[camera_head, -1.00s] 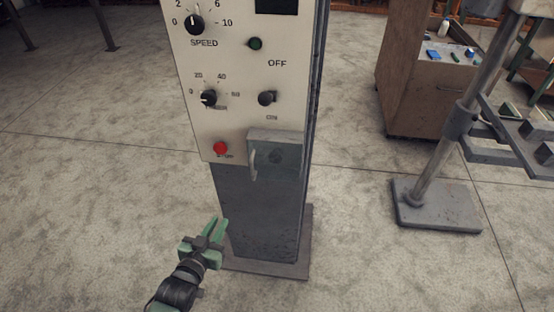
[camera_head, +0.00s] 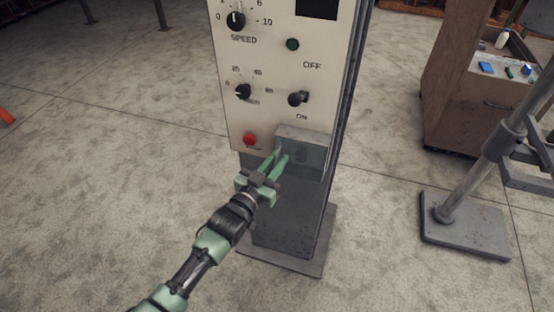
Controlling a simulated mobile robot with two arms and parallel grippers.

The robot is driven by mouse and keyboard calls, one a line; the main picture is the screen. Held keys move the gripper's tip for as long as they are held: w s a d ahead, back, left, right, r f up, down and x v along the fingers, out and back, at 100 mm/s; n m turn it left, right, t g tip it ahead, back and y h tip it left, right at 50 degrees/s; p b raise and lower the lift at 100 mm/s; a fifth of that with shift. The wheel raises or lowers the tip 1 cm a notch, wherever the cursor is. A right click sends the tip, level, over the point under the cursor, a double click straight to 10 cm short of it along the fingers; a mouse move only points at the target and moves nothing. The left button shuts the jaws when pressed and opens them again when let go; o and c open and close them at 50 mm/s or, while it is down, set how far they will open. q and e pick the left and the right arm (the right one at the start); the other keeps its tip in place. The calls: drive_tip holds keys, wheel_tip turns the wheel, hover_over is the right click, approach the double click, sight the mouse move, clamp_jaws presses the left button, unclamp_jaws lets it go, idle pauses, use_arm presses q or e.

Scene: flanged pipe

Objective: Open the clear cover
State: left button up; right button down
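The clear cover (camera_head: 313,148) is a see-through grey box on the lower right of the cream control panel, with a dark round knob faintly visible behind it. It looks shut against the panel. My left gripper (camera_head: 280,156) has green fingers and reaches up from the lower left to the cover's left side. The fingers are a little apart, with a narrow gap between them. They overlap the place of the cover's pale handle, which is hidden now; I cannot tell whether they touch it. My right gripper is not in view.
The panel (camera_head: 262,66) carries dials, a green button, an ON/OFF switch (camera_head: 298,99) and a red button (camera_head: 250,139) just left of the cover. A metal stand (camera_head: 465,225) and a brown cabinet (camera_head: 455,100) are at right. The floor at left is mostly clear.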

use_arm(q)
clamp_jaws()
drive_tip(key=shift+a, duration=0.1)
idle(1.3)
